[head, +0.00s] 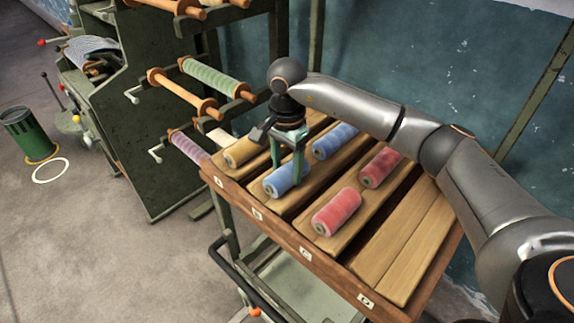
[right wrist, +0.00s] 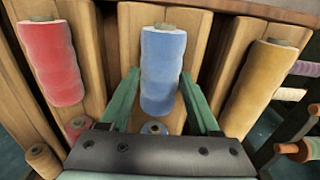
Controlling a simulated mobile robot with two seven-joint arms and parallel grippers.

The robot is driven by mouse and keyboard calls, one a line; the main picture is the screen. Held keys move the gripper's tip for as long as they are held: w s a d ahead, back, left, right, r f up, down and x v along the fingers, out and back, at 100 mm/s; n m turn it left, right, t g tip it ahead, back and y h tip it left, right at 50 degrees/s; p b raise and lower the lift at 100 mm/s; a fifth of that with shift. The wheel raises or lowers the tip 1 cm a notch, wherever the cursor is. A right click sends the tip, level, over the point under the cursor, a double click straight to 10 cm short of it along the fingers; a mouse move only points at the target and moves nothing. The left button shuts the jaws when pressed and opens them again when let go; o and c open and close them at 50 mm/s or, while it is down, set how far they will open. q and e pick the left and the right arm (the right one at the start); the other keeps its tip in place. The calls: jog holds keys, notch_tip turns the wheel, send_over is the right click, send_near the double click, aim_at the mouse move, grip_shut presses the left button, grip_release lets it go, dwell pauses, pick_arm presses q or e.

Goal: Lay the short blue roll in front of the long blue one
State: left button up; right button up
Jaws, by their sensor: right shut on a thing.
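A blue roll (head: 285,179) is in the second lane of the wooden rack, near its front. A second blue roll (head: 335,141) lies behind it in the same lane. My right gripper (head: 288,160) is over the front blue roll and shut on it. In the right wrist view this roll (right wrist: 163,65) sits between the two teal fingers, and an end of the rear blue roll (right wrist: 153,128) shows near the gripper's base. I cannot tell surely which is longer, or whether the held roll touches the board. My left gripper is not in view.
Two red rolls, front (head: 336,212) and rear (head: 380,167), lie in the lane to the right. A tan roll (head: 241,153) lies in the left lane. The visible front of the rightmost lane (head: 405,255) is bare. A thread rack (head: 170,150) stands left.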

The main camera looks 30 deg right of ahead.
aim_at(287, 168)
jog(key=shift+f, duration=0.2)
jog(key=o, duration=1.5)
jog(key=shift+c, duration=0.2)
jog(key=shift+r, duration=0.15)
jog(key=shift+r+p, duration=0.35)
notch_tip(287, 168, up, 12)
jog(key=shift+b, duration=0.45)
